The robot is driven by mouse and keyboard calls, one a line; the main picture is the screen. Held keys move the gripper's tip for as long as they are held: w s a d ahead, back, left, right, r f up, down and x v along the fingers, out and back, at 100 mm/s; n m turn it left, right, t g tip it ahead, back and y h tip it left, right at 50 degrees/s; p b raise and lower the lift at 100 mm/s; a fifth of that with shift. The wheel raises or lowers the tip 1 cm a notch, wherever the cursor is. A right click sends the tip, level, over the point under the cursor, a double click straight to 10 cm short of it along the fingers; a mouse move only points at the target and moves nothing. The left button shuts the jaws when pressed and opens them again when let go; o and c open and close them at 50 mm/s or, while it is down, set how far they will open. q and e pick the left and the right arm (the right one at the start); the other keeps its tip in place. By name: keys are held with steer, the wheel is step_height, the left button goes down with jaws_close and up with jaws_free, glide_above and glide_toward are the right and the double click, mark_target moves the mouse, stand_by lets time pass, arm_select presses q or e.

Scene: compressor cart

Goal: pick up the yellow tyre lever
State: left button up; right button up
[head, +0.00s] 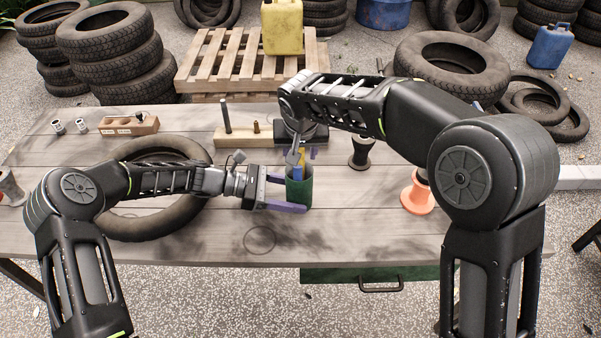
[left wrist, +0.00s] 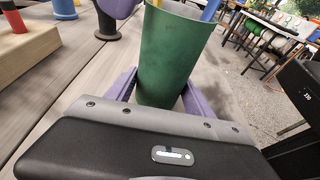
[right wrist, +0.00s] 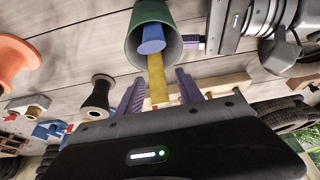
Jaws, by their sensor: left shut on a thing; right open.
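A green cup (head: 299,191) stands near the middle of the table. My left gripper (head: 286,193) is shut on it, with purple fingers on either side of the cup in the left wrist view (left wrist: 157,90). The yellow tyre lever (right wrist: 159,82) sticks up out of the cup beside a blue tool (right wrist: 152,40). My right gripper (right wrist: 160,92) is open above the cup; the lever's end lies between its two purple fingers, with a gap visible to the fingers. The lever's lower part is hidden in the cup.
A tyre (head: 153,226) lies on the table at left, behind my left arm. A wooden block with pegs (head: 243,139) stands behind the cup. A black spool (head: 360,155) and an orange spool (head: 417,197) stand to the right. The table front by the cup is clear.

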steer(key=shift+c, duration=0.2)
jaws_close()
stand_by(1.1)
